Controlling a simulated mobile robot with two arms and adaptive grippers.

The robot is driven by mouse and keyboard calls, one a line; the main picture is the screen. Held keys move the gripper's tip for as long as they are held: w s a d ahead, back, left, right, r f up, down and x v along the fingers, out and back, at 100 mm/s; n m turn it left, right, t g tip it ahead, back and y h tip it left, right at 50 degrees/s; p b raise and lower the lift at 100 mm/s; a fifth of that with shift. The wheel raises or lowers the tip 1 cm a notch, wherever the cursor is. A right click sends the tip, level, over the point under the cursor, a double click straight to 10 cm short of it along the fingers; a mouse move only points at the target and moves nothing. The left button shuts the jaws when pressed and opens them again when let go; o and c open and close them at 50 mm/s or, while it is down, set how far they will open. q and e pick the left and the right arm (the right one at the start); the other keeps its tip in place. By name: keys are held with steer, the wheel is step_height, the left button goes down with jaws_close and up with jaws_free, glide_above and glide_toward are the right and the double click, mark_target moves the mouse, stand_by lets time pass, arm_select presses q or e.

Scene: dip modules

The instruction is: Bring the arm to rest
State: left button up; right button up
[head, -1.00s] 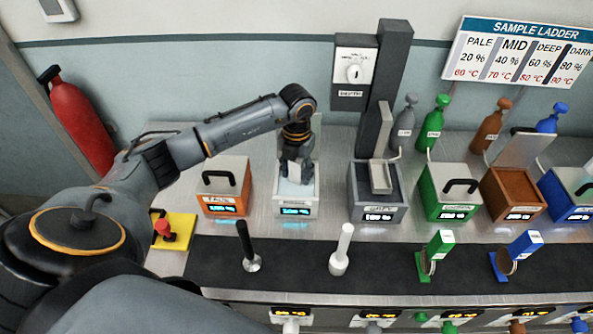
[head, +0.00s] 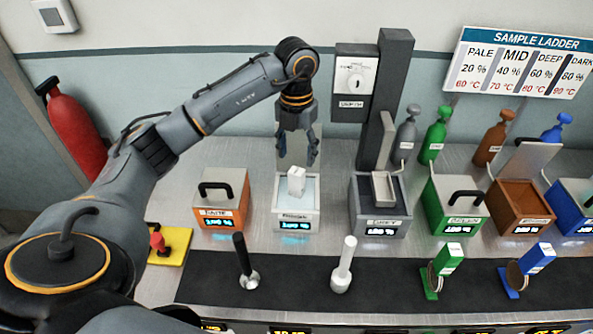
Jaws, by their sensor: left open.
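My left gripper (head: 295,146) is open and empty. It points down above and slightly behind the white module (head: 297,209) with the light-blue bath. A small white block (head: 296,181) stands up out of that bath, below the fingertips and apart from them. My left arm reaches in from the left, bent at the elbow and raised over the bench. My right gripper is not in view.
An orange lidded module (head: 221,196) is on the left, and a grey module (head: 380,205) with a dark column (head: 388,95) is on the right. Green (head: 453,205), brown and blue modules follow. Upright handles and coloured clips stand on the dark front mat (head: 205,270).

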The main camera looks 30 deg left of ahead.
arm_select(q)
steer(key=shift+r, duration=0.6)
